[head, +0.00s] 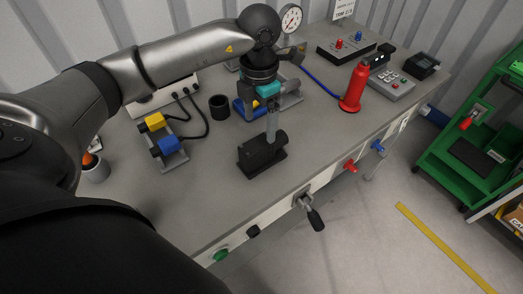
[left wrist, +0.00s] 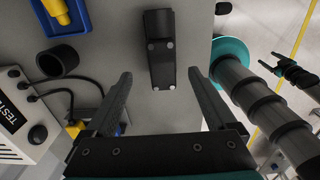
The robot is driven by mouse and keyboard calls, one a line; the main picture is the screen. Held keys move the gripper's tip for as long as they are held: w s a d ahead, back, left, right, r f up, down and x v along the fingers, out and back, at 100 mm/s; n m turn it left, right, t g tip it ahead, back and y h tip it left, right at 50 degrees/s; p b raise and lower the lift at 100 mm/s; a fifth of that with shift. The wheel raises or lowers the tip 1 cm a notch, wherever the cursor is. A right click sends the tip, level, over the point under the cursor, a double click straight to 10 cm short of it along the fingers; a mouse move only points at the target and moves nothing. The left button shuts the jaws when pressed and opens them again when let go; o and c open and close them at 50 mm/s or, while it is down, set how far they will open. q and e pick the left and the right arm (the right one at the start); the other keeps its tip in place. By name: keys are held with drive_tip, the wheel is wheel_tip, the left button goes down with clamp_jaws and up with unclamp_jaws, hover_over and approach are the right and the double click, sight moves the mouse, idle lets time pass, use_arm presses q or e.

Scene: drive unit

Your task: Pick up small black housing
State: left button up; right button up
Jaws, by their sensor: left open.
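The small black housing (head: 262,155) sits on the grey bench near its front edge. In the left wrist view the housing (left wrist: 159,45) is a dark oblong block with several silver bolt heads. My left gripper (head: 271,133) points down just over the housing in the head view. In the left wrist view the open gripper (left wrist: 159,74) shows its two fingers apart with nothing between them. The housing appears ahead of the fingertips, between their lines. I cannot tell the height gap.
A black cup (head: 219,107) and a blue tray (left wrist: 72,14) with a yellow part lie behind the housing. A fixture with yellow and blue blocks (head: 168,146) stands to the left. A red conical part (head: 356,88) stands to the right. The bench around the housing is clear.

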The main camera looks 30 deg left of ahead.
sight(260, 141)
use_arm(q)
wheel_tip(260, 141, down, 4)
drive_tip(key=shift+f, duration=0.55)
drive_tip(key=shift+f+b, duration=0.3)
drive_tip(key=shift+f, duration=0.05)
wheel_tip(260, 141, down, 4)
drive_tip(key=shift+s+d+f, duration=0.15)
drive_tip(key=shift+f, duration=0.05)
use_arm(e)
drive_tip(key=shift+w+f, duration=0.5)
drive_tip(key=shift+f, duration=0.05)
use_arm(q)
drive_tip(key=shift+c, duration=0.3)
drive_tip(key=shift+r, duration=0.15)
clamp_jaws()
use_arm(e)
drive_tip(key=shift+s, duration=0.15)
